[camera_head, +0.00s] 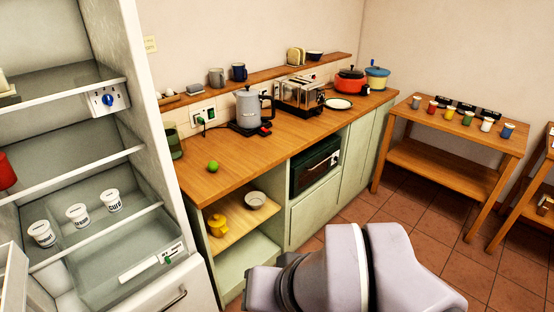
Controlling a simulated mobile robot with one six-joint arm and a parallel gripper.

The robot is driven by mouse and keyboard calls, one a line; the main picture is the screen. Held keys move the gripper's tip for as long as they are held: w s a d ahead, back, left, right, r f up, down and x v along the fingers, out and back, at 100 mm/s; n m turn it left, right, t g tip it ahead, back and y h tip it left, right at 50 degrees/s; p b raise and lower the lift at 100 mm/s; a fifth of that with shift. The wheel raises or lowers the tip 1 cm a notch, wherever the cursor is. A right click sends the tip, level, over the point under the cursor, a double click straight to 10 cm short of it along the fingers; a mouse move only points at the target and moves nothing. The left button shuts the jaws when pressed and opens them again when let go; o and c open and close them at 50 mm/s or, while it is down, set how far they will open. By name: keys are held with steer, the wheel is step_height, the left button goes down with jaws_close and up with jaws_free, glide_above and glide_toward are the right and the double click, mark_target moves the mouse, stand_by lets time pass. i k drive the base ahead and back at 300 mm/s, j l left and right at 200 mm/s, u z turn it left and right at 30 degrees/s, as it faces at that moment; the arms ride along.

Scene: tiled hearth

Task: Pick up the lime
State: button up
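The lime (213,166) is a small bright green ball. It rests on the wooden counter (232,156) near its front left part, close to the front edge. My arm shows as a pale grey shape at the bottom centre, in front of the counter. My gripper is not visible in this view.
An open fridge (140,110) with several white cups stands left of the counter. A dark green glass (174,143) stands behind the lime. A grey kettle (248,107) and a toaster (299,95) stand further right. A side table (459,128) holds several coloured cups. Tiled floor is free between.

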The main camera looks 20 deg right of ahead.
mark_target(212, 166)
steer(key=i+j, duration=0.25)
steer(key=i, duration=0.15)
steer(key=i+j, duration=0.25)
steer(key=i, duration=0.15)
steer(key=i+j, duration=0.25)
steer(key=i, duration=0.2)
steer(key=i+j+u, duration=0.1)
steer(key=i+j, duration=0.2)
steer(key=i+l, duration=0.05)
steer(key=i, duration=0.05)
